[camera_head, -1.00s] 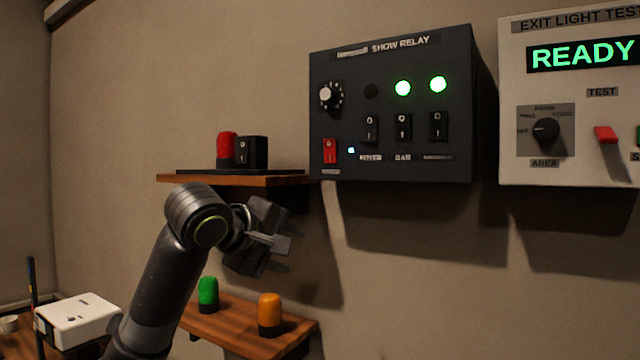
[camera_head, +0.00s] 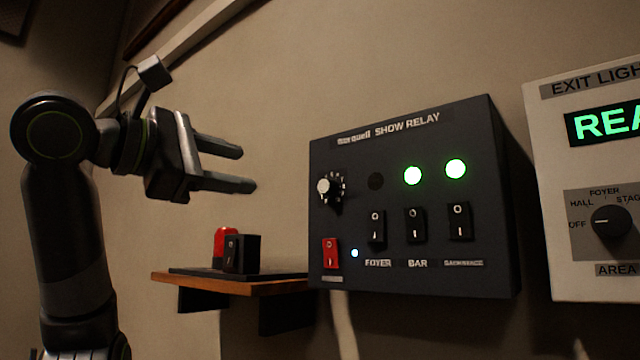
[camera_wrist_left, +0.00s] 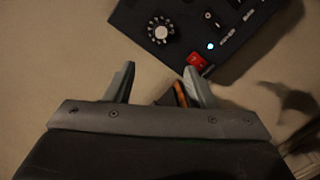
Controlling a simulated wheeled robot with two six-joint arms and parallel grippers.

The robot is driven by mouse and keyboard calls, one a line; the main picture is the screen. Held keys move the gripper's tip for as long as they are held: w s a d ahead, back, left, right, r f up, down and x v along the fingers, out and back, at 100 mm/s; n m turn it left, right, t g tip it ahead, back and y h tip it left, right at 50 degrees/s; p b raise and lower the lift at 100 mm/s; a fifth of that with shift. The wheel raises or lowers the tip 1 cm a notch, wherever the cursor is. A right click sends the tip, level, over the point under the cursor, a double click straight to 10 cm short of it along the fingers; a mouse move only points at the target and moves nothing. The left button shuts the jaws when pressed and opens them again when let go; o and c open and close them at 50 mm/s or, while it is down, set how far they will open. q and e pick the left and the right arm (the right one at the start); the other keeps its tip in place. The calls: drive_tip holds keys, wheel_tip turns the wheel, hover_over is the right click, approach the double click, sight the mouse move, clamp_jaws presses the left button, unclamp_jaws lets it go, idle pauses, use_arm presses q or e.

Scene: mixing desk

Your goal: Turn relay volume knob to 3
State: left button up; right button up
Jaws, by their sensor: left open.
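The relay volume knob (camera_head: 325,187) is a round knob with a pale face and a ring of marks, at the upper left of the dark SHOW RELAY box (camera_head: 360,157). The knob also shows in the left wrist view (camera_wrist_left: 160,30), beyond the fingertips. The scale numbers are too small to read. My left gripper (camera_head: 248,169) is open and empty, to the left of the knob and apart from it, with its fingers pointing right toward the box. It also shows in the left wrist view (camera_wrist_left: 158,76). My right gripper is not in view.
The box carries a red switch (camera_head: 331,252), several black switches and two lit green lamps. A wooden shelf (camera_head: 215,284) with a red lamp (camera_head: 224,245) and a black block (camera_head: 241,253) is below the gripper. The EXIT LIGHT TEST panel (camera_head: 558,240) is at right.

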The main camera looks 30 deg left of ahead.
use_arm(q)
drive_tip(key=w+p, duration=0.1)
drive_tip(key=w, duration=0.2)
drive_tip(key=p, duration=0.4)
approach(322, 187)
drive_tip(key=w, duration=0.3)
drive_tip(key=w+d, duration=0.1)
drive_tip(key=w, duration=0.1)
drive_tip(key=shift+w+r, duration=0.2)
drive_tip(key=shift+w+d+p, duration=0.15)
drive_tip(key=shift+w+p, duration=0.5)
drive_tip(key=shift+w, duration=0.25)
drive_tip(key=shift+w+d+f, duration=0.1)
drive_tip(key=shift+w+f, duration=0.1)
drive_tip(key=shift+w, duration=0.35)
drive_tip(key=shift+s, duration=0.1)
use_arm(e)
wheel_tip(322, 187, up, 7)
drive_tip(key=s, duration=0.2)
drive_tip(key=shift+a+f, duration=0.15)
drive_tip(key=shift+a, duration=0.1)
use_arm(q)
drive_tip(key=shift+c, duration=1)
drive_tip(key=c, duration=0.8)
drive_tip(key=shift+o, duration=0.2)
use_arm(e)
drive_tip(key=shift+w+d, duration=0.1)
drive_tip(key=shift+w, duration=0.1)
